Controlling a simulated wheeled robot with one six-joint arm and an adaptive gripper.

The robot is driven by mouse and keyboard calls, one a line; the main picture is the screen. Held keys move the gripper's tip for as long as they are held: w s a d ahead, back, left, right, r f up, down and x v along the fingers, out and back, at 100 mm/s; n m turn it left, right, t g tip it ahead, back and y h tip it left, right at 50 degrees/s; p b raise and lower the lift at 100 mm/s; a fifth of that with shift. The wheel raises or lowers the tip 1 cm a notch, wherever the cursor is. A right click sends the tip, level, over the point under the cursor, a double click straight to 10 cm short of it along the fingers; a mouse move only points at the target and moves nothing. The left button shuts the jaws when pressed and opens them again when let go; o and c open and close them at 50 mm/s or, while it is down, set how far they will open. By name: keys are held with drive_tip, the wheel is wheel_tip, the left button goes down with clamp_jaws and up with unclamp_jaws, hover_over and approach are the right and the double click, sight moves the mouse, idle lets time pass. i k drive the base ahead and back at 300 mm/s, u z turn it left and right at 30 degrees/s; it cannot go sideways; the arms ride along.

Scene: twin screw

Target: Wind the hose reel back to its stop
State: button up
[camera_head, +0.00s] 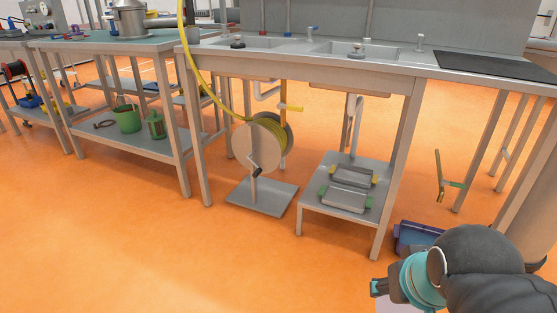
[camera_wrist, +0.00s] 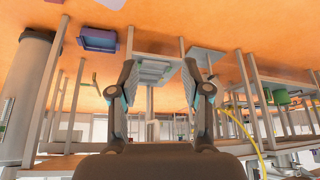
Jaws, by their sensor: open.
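The hose reel (camera_head: 255,148) stands under the sink bench in the head view, on a grey base plate (camera_head: 262,198). It has a pale round side disc, and yellow hose (camera_head: 283,133) is wound behind the disc. A dark crank (camera_head: 254,163) shows on the disc's front. The free hose (camera_head: 205,85) runs from the bench top down to the reel. My gripper (camera_head: 378,288) is at the lower right, well apart from the reel. In the wrist view my gripper (camera_wrist: 158,78) is open with nothing between its fingers. The reel there is mostly hidden by the right finger.
A low grey shelf (camera_head: 311,198) with metal trays stands right of the reel. A blue-purple bin (camera_head: 415,237) lies on the floor near my gripper. Bench legs (camera_head: 196,130) stand left of the reel. The orange floor in front is clear.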

sight(273, 142)
drive_tip(key=k, duration=0.55)
drive_tip(key=u, duration=0.5)
drive_tip(key=i, duration=1.7)
drive_tip(key=z, duration=0.45)
